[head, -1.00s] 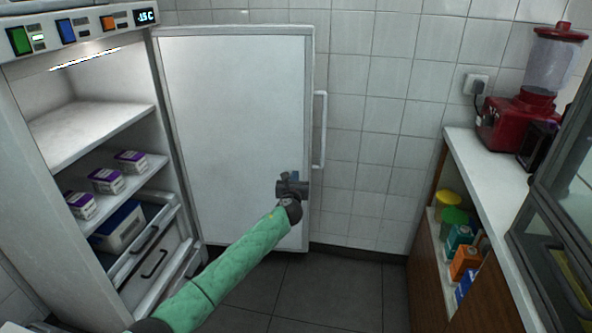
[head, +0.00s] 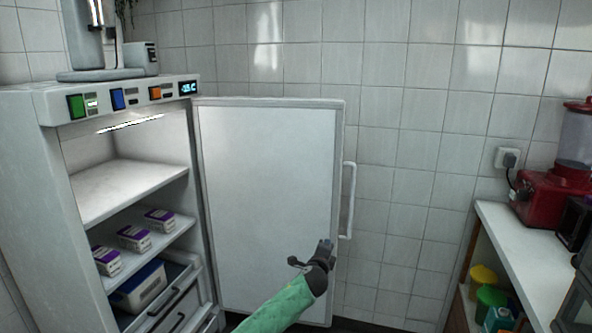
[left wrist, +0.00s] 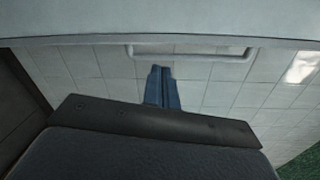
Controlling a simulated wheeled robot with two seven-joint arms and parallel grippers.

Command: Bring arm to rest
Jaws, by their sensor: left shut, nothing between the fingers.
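My left arm comes up from the bottom of the head view in a green sleeve. Its gripper (head: 326,246) is in front of the lower right part of the open freezer door (head: 265,200), below and left of the white door handle (head: 349,200). In the left wrist view the two blue fingers (left wrist: 161,86) are together with nothing between them. The door edge and handle (left wrist: 190,56) cross the top of that view. I cannot tell whether the gripper touches the door. My right gripper is not in view.
The freezer (head: 130,185) stands open at left, with several purple-and-white boxes (head: 134,238) on a shelf. A counter (head: 530,250) at right carries a red blender (head: 550,195); tubs (head: 483,278) sit below it.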

